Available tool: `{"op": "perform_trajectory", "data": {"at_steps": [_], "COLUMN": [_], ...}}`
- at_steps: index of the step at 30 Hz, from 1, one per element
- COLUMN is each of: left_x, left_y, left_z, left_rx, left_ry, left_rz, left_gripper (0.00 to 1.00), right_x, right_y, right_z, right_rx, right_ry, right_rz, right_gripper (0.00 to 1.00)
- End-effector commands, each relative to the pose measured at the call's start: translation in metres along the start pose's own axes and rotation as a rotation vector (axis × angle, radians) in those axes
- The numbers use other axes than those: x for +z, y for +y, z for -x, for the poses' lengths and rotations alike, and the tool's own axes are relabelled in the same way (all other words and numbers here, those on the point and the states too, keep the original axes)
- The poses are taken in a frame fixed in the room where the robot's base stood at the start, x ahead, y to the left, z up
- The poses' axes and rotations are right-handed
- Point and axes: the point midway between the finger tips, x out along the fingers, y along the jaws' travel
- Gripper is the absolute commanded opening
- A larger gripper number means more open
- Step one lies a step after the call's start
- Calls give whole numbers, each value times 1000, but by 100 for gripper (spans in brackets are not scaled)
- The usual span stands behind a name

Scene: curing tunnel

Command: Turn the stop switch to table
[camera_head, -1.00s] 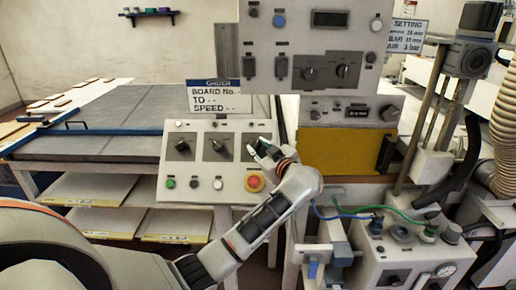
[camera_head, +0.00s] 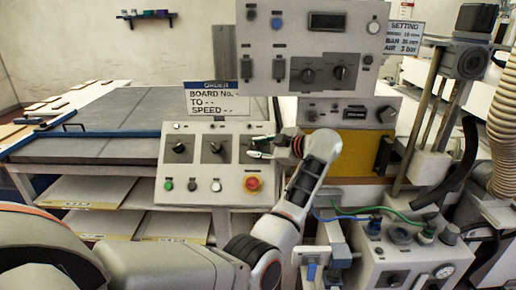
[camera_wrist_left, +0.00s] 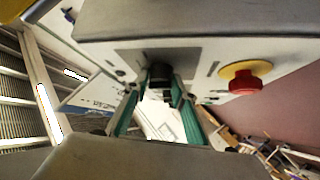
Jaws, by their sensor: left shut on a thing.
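A sloped light-grey control panel (camera_head: 201,154) carries a row of rotary switches. The left switch (camera_head: 179,148) and middle switch (camera_head: 214,147) show clearly in the head view. My left gripper (camera_head: 259,148) is at the right-hand place in this row, reaching in from the right, and hides the switch there. In the left wrist view its green fingers (camera_wrist_left: 160,98) are closed around a dark knob (camera_wrist_left: 160,72), apparently the stop switch. The knob's label is too small to read, and its exact setting cannot be told. My right gripper is not in view.
A red stop button on a yellow ring (camera_head: 253,184) sits just below the gripper; it also shows in the left wrist view (camera_wrist_left: 242,84). Small push buttons (camera_head: 192,185) line the panel's lower left. An upper control box (camera_head: 310,50) overhangs behind. Hoses and a pump unit stand at right.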

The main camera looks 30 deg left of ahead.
Motion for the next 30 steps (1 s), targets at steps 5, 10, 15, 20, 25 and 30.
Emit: {"op": "perform_trajectory", "data": {"at_steps": [5,10,15,20,25,30], "left_x": [0,0,0,0,0,0], "left_y": [-1,-1,-1,0,0,-2], "left_z": [-1,-1,-1,-1,-1,-2], "left_rx": [-9,-9,-8,-7,-5,26], "left_ry": [-1,-1,0,0,0,6], "left_rz": [5,5,5,5,5,-27], "left_gripper": [4,4,42,42,42,42], "right_x": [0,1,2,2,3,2], "right_y": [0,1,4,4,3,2], "right_z": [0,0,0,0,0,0], "right_rx": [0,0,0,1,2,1], "right_ry": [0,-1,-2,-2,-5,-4], "right_rz": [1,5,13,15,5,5], "right_gripper": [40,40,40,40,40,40]}}
